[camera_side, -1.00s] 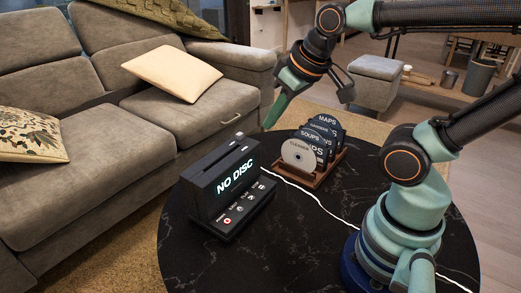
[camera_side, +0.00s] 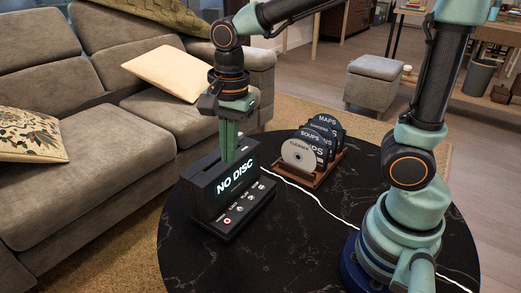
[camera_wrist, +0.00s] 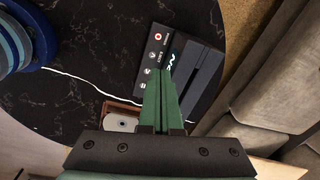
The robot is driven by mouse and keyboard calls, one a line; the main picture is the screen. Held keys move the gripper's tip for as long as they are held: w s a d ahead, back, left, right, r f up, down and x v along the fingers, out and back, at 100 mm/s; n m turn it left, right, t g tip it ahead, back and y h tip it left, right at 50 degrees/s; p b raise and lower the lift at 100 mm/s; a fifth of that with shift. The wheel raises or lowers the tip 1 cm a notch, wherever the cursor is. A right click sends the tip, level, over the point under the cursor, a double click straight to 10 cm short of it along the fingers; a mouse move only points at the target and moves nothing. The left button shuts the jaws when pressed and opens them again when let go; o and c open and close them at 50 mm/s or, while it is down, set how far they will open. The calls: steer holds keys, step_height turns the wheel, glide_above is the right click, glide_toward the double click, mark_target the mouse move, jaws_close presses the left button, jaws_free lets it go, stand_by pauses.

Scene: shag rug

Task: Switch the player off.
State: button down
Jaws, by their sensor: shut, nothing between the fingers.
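The player (camera_side: 230,193) is a black box on the dark round table, with a lit screen reading "NO DISC" in the side view. Its sloped front panel has several small buttons, among them one with a red mark (camera_side: 227,220) at the near left end. The player also shows in the wrist view (camera_wrist: 198,62), with the red-marked button (camera_wrist: 157,37) near its top left. My gripper (camera_side: 229,158) is shut and empty, pointing down at the player's upper part. Its fingertips in the wrist view (camera_wrist: 163,75) overlap the player. I cannot tell whether they touch it.
A wooden rack (camera_side: 322,178) of labelled discs stands behind the player to the right. A grey sofa (camera_side: 90,170) is close on the left. The table's front is clear.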

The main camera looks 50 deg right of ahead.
mark_target(228, 221)
steer(key=shift+w+a+f+m+g, duration=0.1)
steer(key=shift+a+f+m+g, duration=0.15)
steer(key=shift+a+f+m, duration=0.4)
steer(key=shift+w+a+f+m+g, duration=0.1)
steer(key=shift+a+f+m+g, duration=0.15)
steer(key=shift+m, duration=0.6)
step_height(228, 221, down, 14)
steer(key=shift+r, duration=0.1)
steer(key=shift+s+f, duration=0.1)
steer(key=shift+f, duration=0.85)
steer(key=shift+r, duration=0.1)
step_height(228, 221, up, 9)
